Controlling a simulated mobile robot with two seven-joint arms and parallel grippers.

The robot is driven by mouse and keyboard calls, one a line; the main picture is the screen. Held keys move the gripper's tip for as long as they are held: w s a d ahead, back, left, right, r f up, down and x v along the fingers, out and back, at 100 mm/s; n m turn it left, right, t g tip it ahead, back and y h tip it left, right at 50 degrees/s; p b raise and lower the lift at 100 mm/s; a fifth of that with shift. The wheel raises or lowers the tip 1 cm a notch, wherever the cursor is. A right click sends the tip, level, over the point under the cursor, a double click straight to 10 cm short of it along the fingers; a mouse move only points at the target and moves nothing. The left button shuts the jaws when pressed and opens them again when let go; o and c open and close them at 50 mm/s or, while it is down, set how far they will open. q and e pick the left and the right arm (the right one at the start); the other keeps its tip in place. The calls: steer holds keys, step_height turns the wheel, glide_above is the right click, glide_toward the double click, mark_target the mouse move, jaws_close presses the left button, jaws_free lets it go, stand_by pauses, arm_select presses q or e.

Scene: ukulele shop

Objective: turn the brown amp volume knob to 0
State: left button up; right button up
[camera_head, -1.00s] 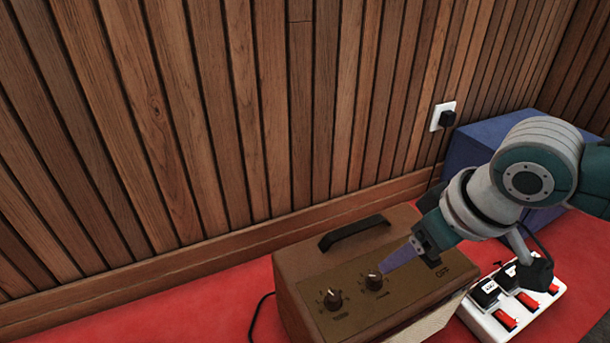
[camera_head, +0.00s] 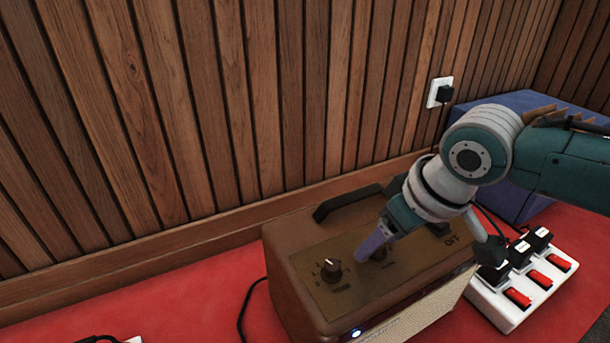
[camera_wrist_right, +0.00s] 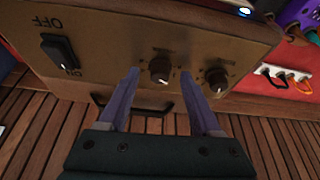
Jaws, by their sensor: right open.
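The brown amp (camera_head: 300,238) stands on the red surface, with two dark knobs on its top panel. One knob (camera_head: 331,270) is in plain view in the head view; the other (camera_head: 378,253) is partly hidden by my right gripper (camera_head: 366,250). In the right wrist view my gripper (camera_wrist_right: 160,74) is open, with one finger on each side of a knob (camera_wrist_right: 160,70). I cannot tell whether the fingers touch it. The second knob (camera_wrist_right: 215,80) is just right of the right finger. The knob labels are too small to read. My left gripper is not in view.
An on/off switch (camera_wrist_right: 60,52) is on the amp panel, and a black handle (camera_head: 345,203) is at its back. A white power strip (camera_head: 520,290) with red switches stands right of the amp. A blue box (camera_head: 510,200) is behind, near the wooden wall.

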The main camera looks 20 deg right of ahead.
steer(key=shift+c, duration=0.2)
jaws_close()
steer(key=shift+r, duration=0.1)
stand_by(0.4)
